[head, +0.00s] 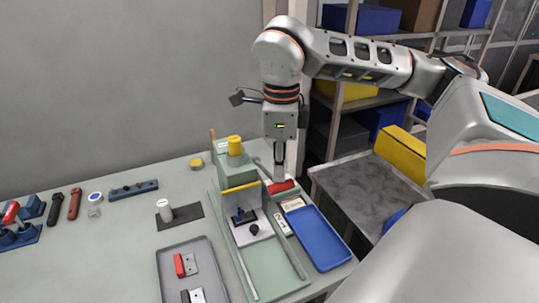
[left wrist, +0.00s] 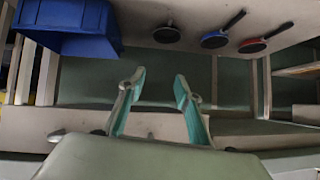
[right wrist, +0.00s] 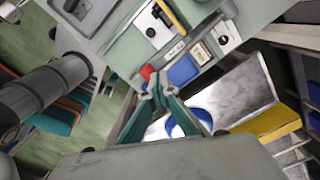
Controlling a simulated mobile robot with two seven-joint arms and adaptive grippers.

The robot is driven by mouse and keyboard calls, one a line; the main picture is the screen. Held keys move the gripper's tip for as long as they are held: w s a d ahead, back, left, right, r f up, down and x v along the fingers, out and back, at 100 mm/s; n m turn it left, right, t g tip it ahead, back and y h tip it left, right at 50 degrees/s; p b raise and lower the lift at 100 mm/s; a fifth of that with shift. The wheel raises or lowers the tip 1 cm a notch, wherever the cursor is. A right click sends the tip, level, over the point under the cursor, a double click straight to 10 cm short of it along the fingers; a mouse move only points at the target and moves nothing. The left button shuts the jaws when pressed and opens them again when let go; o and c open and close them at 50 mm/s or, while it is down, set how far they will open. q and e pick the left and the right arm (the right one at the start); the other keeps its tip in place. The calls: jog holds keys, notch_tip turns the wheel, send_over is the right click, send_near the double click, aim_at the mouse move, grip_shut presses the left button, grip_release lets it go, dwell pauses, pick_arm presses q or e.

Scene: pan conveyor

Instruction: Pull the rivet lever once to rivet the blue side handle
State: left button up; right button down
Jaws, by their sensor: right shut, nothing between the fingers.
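The green rivet press (head: 237,172) with a yellow cap stands at the back of the bench. The red grip of its lever (head: 283,187) sticks out at its right side. My right gripper (head: 280,177) points down at this grip, its fingers shut and empty. In the right wrist view the red grip (right wrist: 147,72) is just beyond the fingertips; I cannot tell whether they touch. A white plate (head: 252,229) with dark parts lies in front of the press; I cannot tell the blue side handle among them. My left gripper (left wrist: 157,84) is open and empty, away from the bench.
A blue tray (head: 318,238) lies right of the press. A grey tray (head: 171,264) with a red-handled part is at the front. Tools lie at the bench's left. A grey side table (head: 365,190) stands at right. Several pans (left wrist: 214,40) and a blue bin (left wrist: 68,28) show in the left wrist view.

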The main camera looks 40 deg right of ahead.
aim_at(282, 184)
jog(key=shift+s+a+f+b, duration=0.1)
jog(key=shift+s+f+b, duration=0.25)
jog(key=shift+f, duration=0.3)
jog(key=shift+s+a+f+b, duration=0.1)
jog(key=shift+s+f+b, duration=0.2)
jog(key=shift+f, duration=0.35)
jog(key=shift+f, duration=0.1)
